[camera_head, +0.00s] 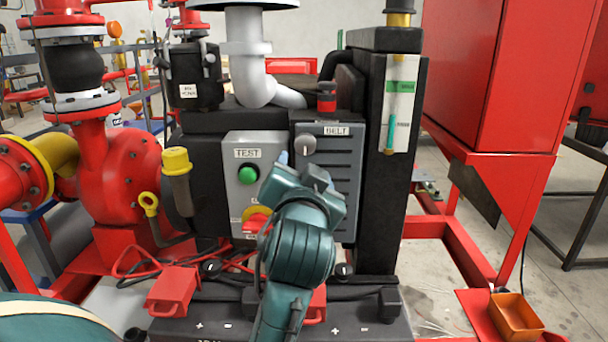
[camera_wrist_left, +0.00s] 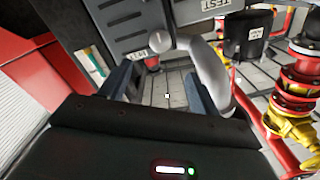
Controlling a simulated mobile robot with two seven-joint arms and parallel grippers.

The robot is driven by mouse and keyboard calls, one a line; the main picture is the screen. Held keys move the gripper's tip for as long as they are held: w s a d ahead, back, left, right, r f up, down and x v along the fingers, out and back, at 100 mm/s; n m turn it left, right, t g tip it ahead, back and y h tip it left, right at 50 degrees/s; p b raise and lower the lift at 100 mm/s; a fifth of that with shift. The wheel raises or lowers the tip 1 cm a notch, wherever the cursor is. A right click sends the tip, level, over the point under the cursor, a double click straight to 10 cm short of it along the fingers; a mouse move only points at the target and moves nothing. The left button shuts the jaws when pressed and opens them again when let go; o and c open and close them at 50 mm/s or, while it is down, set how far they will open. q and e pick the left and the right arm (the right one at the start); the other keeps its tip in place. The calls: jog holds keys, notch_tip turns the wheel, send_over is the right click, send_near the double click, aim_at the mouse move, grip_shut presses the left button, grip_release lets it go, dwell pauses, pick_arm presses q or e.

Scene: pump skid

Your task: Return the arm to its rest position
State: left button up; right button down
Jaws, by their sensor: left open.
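My left gripper (camera_head: 305,168) is raised in front of the pump skid's control panels, at the lower part of the BELT panel (camera_head: 342,160). In the left wrist view the same gripper (camera_wrist_left: 160,88) has its two blue-grey fingers apart, with nothing between them but floor behind. The grey knob (camera_head: 305,145) of the BELT panel is just beyond the fingers; whether they touch it I cannot tell. The TEST panel (camera_head: 240,165) with its green button (camera_head: 248,175) is left of the gripper. My forearm partly covers a red-and-yellow knob (camera_head: 257,218). My right gripper is not in view.
A red pump (camera_head: 118,170) and a yellow-capped handle (camera_head: 176,165) stand on the left. Red clamps (camera_head: 172,290) and cables lie low in front. A red cabinet (camera_head: 505,75) and an orange bin (camera_head: 515,315) are on the right. Some floor is clear there.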

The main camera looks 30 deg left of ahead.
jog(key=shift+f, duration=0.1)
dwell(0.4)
pick_arm(q)
jog(key=d+f+m+h+p, duration=0.2)
jog(key=d+f+m+h, duration=0.15)
jog(key=f, duration=0.55)
jog(key=d+f+m+h+p, duration=0.2)
jog(key=d+f+h, duration=0.3)
jog(key=f, duration=0.5)
jog(key=s+d+f+n+g+h+p, duration=0.1)
jog(key=s+d+f+g+h, duration=0.1)
jog(key=s+f, duration=0.6)
jog(key=s+d+f+n+g+h+p, duration=0.1)
jog(key=s+d+f+g+h, duration=0.1)
jog(key=s+f, duration=0.6)
jog(key=shift+s+d+f+g+p, duration=0.25)
jog(key=shift+d+f+g+p, duration=0.1)
jog(key=shift+d, duration=0.55)
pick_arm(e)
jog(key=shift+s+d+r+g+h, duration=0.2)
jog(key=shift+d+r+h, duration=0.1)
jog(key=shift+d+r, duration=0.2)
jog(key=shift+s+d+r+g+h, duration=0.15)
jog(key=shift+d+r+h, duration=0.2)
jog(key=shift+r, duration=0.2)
pick_arm(q)
jog(key=shift+h, duration=0.25)
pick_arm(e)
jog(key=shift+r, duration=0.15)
